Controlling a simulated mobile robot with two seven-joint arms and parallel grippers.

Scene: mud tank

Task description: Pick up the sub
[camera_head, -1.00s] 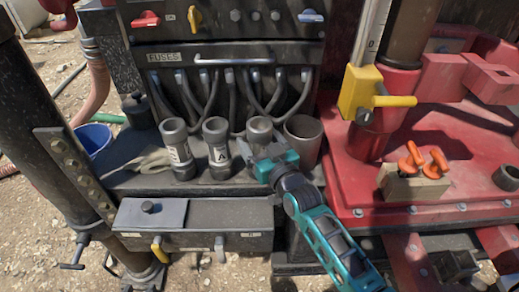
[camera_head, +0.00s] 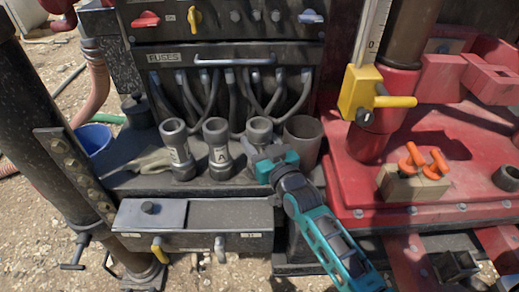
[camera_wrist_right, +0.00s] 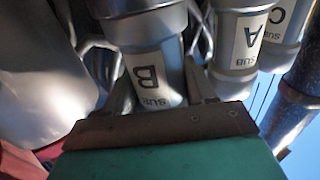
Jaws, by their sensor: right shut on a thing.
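Three grey cylindrical subs stand in a row on the dark bench. Sub B (camera_head: 259,130) is at the right end, sub A (camera_head: 216,146) in the middle, and sub C (camera_head: 176,146) at the left. My teal right gripper (camera_head: 256,153) reaches in from the lower right and is shut on sub B, low on its body. In the right wrist view, sub B (camera_wrist_right: 150,65) is upside down with its label showing between the two fingers (camera_wrist_right: 160,95). Sub A (camera_wrist_right: 236,55) and sub C (camera_wrist_right: 282,30) stand beside it there. My left gripper is not in view.
A wider grey cup (camera_head: 303,142) stands close to the right of sub B. The fuse panel (camera_head: 215,55) with hanging cables is behind. A grey cloth (camera_head: 145,163) lies left of the subs. The red deck (camera_head: 420,195) carries a block with orange-handled tools (camera_head: 412,183).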

